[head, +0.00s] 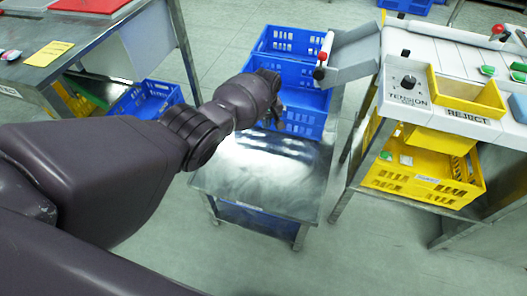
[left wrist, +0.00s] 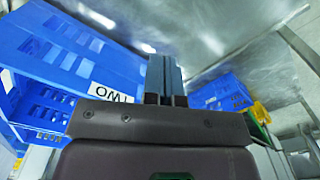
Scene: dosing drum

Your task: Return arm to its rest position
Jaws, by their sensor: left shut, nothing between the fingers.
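My left arm reaches in from the left of the head view, out over the metal table (head: 255,180). My left gripper (head: 273,112) is at its far end, partly hidden by my wrist, in front of the near blue crate (head: 303,108). In the left wrist view my left gripper (left wrist: 165,75) has its fingers together, with nothing between them. A blue crate (left wrist: 70,55) with a label reading TWO, seen upside down, lies to the left of the fingers. I cannot tell whether the gripper touches the crate. My right gripper is not in view.
A grey chute (head: 350,55) with a red-knobbed lever (head: 323,58) stands beside the crates. At right are a TENSION knob (head: 408,82), a yellow REJECT bin (head: 465,95) and a yellow crate (head: 425,175). A workbench (head: 75,45) stands at left. The table's near part is bare.

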